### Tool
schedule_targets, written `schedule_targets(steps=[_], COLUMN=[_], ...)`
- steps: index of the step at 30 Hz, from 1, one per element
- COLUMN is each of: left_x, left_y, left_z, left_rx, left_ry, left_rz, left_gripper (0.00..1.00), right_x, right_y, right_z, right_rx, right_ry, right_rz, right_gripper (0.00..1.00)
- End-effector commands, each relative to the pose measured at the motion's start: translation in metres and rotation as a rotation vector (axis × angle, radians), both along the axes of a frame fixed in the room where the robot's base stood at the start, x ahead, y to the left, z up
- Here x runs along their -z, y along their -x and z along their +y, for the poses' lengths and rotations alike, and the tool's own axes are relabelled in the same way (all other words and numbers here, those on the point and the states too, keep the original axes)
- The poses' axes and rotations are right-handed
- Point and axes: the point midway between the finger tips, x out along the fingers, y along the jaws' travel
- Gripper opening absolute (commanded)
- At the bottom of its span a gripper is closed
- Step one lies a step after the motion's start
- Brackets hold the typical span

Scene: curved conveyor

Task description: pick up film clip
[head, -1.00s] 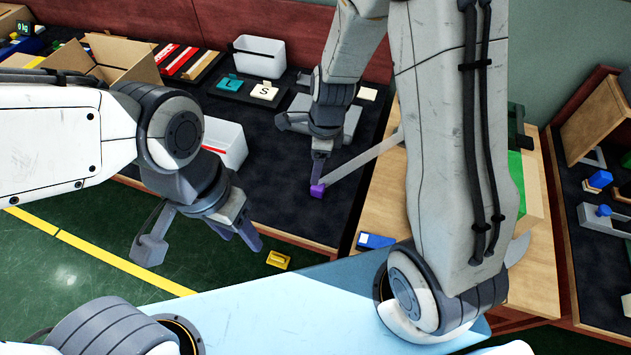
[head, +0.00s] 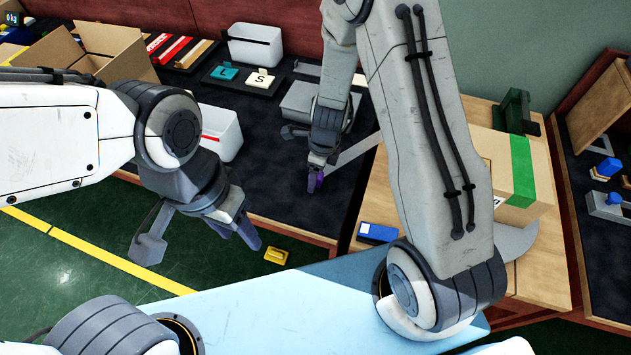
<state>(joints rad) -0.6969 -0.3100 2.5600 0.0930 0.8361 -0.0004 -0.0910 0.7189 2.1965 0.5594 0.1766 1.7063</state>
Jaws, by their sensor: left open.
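Nothing in view shows plainly as a film clip. A small yellow piece (head: 276,256), clip-like in shape, lies on the green floor by the dark bench's front edge. My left gripper (head: 236,231) is open and empty above the floor, to the left of the yellow piece and apart from it. A small purple piece (head: 319,181) shows at the fingertips of my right gripper (head: 316,176), low over the dark mat. The fingers partly hide it, and I cannot tell whether they are shut on it.
A white bin (head: 219,135) and an open cardboard box (head: 112,50) stand on the dark bench at left. Teal and cream letter cards (head: 260,78) lie at the back. A blue piece (head: 377,232) lies on the wooden table (head: 375,205), with a green-taped carton (head: 522,170) at right.

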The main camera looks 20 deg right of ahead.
Motion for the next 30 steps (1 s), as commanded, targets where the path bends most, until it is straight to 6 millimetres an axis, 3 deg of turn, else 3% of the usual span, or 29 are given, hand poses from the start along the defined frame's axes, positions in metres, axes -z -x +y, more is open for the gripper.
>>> schedule_targets(steps=[8, 12, 14, 23, 30], left_x=[0.002, 0.002, 0.002, 0.001, -0.015], left_y=[0.0, 0.0, 0.0, 0.0, 0.0], left_z=[0.0, 0.0, 0.0, 0.0, 0.0], left_rx=[0.0, 0.0, 0.0, 0.0, 0.0], left_ry=[0.0, 0.0, 0.0, 0.0, 0.0], left_rz=[0.0, 0.0, 0.0, 0.0, 0.0], left_gripper=[0.5, 0.5, 0.5, 0.5, 0.5], right_x=[0.003, 0.003, 0.003, 0.001, -0.021], right_y=[0.0, 0.0, 0.0, 0.0, -0.001], right_z=[0.0, 0.0, 0.0, 0.0, 0.0], right_rx=[-0.001, -0.001, -0.001, 0.0, -0.001], right_ry=[0.0, 0.0, 0.0, 0.001, 0.0], right_rz=[0.0, 0.0, 0.0, -0.001, -0.003], right_gripper=[0.72, 0.19, 0.0, 0.0, 0.0])
